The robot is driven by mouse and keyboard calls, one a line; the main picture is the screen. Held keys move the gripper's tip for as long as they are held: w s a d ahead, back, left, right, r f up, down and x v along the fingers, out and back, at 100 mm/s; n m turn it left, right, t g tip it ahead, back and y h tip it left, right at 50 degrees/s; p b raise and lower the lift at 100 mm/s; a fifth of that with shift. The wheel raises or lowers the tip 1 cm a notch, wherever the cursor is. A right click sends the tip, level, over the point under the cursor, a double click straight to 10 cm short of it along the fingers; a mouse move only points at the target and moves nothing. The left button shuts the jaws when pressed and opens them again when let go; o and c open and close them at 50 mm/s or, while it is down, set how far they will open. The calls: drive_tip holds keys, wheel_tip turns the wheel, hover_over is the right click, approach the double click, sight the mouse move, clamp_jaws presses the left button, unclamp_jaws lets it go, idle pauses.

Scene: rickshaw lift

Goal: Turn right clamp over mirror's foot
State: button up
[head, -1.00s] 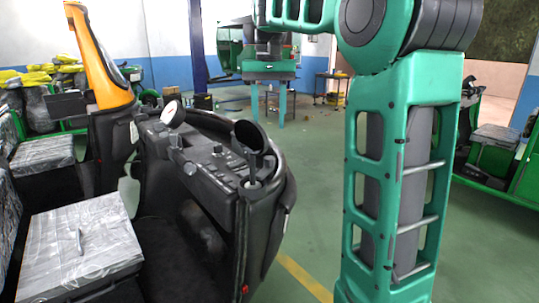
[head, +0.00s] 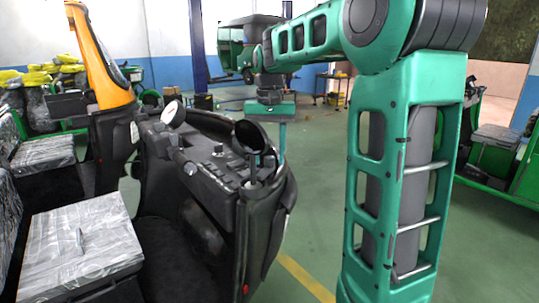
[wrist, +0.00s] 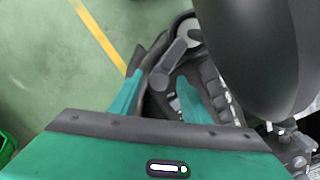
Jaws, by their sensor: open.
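My gripper (head: 270,145) is open and points down just above the right end of the black dashboard (head: 205,168). In the wrist view my gripper (wrist: 160,82) has its two teal fingers apart, with black dashboard parts and a grey lever-like part (wrist: 178,48) between and beyond them. This may be the right clamp, but I cannot tell for sure. The right mirror (head: 248,135) is a dark round housing beside the fingers; it fills the upper right of the wrist view (wrist: 262,45). Its foot (head: 254,178) stands on the dashboard. No contact is visible.
A round left mirror (head: 173,113) stands on the dashboard. An orange-and-black part (head: 100,60) rises at the left. A plastic-wrapped seat (head: 80,240) lies front left. Green floor (head: 325,180) is free right of the dashboard. Another green vehicle (head: 500,165) stands far right.

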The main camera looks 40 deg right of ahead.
drive_tip(key=c, duration=1)
drive_tip(key=shift+m, duration=0.7)
drive_tip(key=shift+c, duration=0.2)
drive_tip(key=o, duration=1)
drive_tip(key=shift+a, duration=0.1)
drive_tip(key=shift+o, duration=0.2)
drive_tip(key=shift+r, duration=0.1)
